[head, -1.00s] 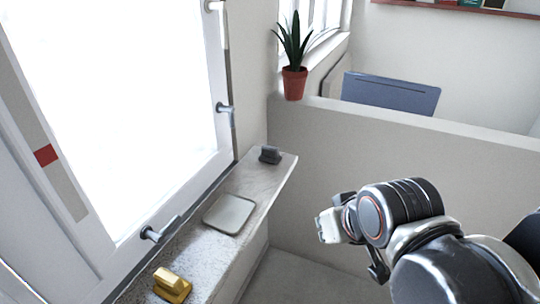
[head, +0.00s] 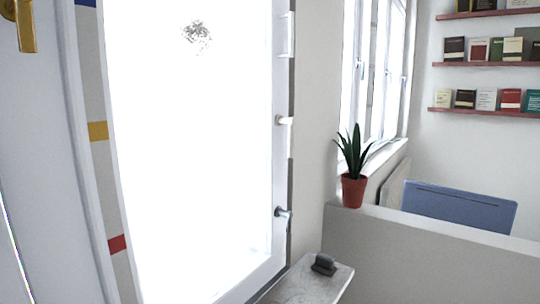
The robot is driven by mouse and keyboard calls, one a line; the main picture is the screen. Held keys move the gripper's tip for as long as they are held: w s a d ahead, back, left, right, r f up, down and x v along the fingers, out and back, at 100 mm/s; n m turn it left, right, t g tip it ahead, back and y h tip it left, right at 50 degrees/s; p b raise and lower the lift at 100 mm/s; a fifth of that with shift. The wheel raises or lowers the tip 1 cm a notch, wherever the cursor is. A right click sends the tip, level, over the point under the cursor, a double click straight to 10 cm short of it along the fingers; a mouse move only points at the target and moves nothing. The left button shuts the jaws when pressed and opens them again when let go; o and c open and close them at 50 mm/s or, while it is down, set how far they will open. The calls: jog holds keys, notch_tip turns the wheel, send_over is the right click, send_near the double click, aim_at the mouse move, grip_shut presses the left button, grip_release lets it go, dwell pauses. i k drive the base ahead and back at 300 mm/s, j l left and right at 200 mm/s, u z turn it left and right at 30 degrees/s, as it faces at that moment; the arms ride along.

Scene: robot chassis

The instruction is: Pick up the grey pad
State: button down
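A small dark grey object (head: 323,265) with a raised top sits at the far end of the stone window sill (head: 310,287), at the bottom of the head view. I cannot tell for sure whether it is the grey pad. The flat, light grey square piece seen earlier on the sill is outside the picture now. My gripper and arm are not in view.
A bright window (head: 190,150) with handles stands to the left above the sill. A low wall (head: 435,262) runs to the right of the sill, with a potted plant (head: 353,190) on it. A blue panel (head: 460,207) and book shelves (head: 485,110) are behind.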

aim_at(324, 264)
jog(key=i, duration=1.3)
